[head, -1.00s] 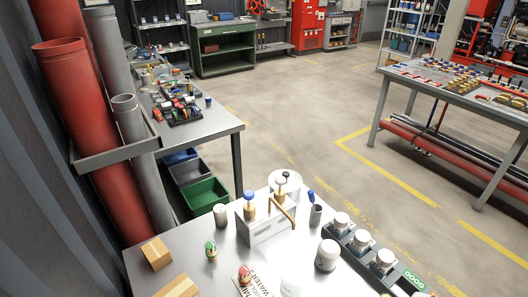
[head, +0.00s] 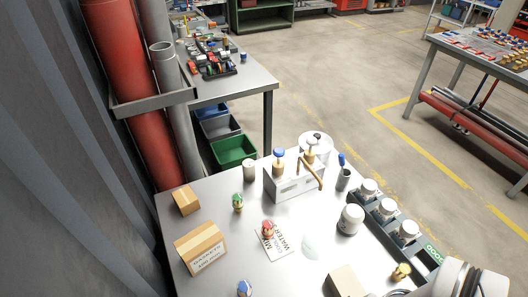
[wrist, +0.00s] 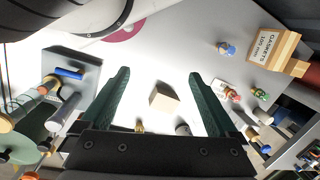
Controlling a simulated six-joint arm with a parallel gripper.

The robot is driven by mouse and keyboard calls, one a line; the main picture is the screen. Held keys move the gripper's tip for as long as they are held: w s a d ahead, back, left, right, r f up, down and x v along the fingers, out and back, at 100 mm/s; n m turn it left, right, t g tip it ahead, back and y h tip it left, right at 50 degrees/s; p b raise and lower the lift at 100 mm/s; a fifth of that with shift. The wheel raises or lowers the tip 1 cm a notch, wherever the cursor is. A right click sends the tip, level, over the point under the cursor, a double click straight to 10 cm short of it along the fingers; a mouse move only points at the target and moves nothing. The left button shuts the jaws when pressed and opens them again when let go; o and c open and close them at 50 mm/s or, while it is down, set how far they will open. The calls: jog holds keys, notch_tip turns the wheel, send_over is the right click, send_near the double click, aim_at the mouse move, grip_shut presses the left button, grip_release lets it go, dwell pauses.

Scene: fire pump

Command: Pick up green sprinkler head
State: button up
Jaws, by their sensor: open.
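The green sprinkler head (head: 238,203) stands on the table, left of the card, with a green top and brass-coloured lower part. It also shows at the right in the wrist view (wrist: 261,94). A red sprinkler head (head: 268,231) stands on the printed card (head: 275,245). A blue one (head: 245,289) is at the bottom edge of the head view. My gripper (wrist: 157,78) is open and empty, with both dark green fingers spread above the table. The green head lies outside the fingers, beyond the right one. In the head view the fingers do not show.
A gasket box (head: 201,249) and a smaller box (head: 186,201) stand at the left of the table (head: 215,210). A plain box (head: 345,282) is at the front.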

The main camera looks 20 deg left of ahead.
jog(key=shift+c, duration=0.8)
jog(key=w+a+f+n+t, duration=0.3)
jog(key=w+f, duration=0.2)
jog(key=w, duration=0.6)
jog(key=n+t+y, duration=0.6)
jog(key=n+t, duration=0.2)
jog(key=n, duration=0.2)
send_near(238, 201)
jog(key=x, duration=1.1)
jog(key=shift+w+a+f, duration=0.1)
jog(key=shift+w+a, duration=0.1)
jog(key=shift+w, duration=0.15)
grip_shut()
